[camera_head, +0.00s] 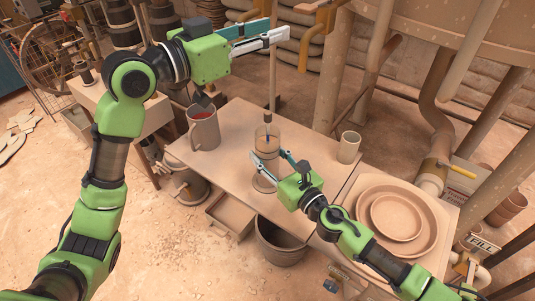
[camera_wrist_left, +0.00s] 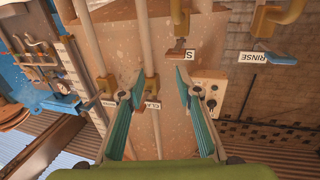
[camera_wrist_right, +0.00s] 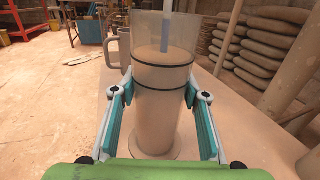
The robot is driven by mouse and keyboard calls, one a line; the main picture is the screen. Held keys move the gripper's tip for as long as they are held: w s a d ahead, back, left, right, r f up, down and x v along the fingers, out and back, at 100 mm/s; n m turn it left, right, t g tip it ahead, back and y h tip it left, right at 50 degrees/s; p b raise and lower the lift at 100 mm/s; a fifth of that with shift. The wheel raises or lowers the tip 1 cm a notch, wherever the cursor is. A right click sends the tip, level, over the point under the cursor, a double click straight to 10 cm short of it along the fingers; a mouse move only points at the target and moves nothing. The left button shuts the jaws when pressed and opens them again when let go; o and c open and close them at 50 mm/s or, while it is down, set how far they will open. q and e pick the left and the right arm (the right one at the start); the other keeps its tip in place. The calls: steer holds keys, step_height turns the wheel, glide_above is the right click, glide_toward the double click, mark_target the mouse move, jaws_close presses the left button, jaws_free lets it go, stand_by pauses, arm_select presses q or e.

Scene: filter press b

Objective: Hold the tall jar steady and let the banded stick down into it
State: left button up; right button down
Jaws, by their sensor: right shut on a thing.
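The tall jar (camera_head: 267,139) stands on the table, upright, clear at the top and tan below. In the right wrist view the jar (camera_wrist_right: 157,112) has dark rings around it. My right gripper (camera_head: 267,162) is shut on the jar, one finger on each side. The banded stick (camera_head: 272,72) is upright, with a dark band low down; its bluish lower part (camera_wrist_right: 165,33) is inside the jar's clear mouth. My left gripper (camera_head: 280,31) is high above the jar, near the stick's upper part. Its fingers are apart in the left wrist view (camera_wrist_left: 159,82), with no clear grip on the stick.
A grey mug with red contents (camera_head: 204,131) stands left of the jar, and a tan cup (camera_head: 348,147) to the right. Round trays (camera_head: 428,225) lie at the right. A bucket (camera_head: 280,243) is below the table's front edge. Pipes and handles hang near my left gripper.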

arm_select(q)
steer(key=v, duration=1.2)
arm_select(e)
steer(key=c, duration=1.1)
jaws_free()
steer(key=v, duration=1.2)
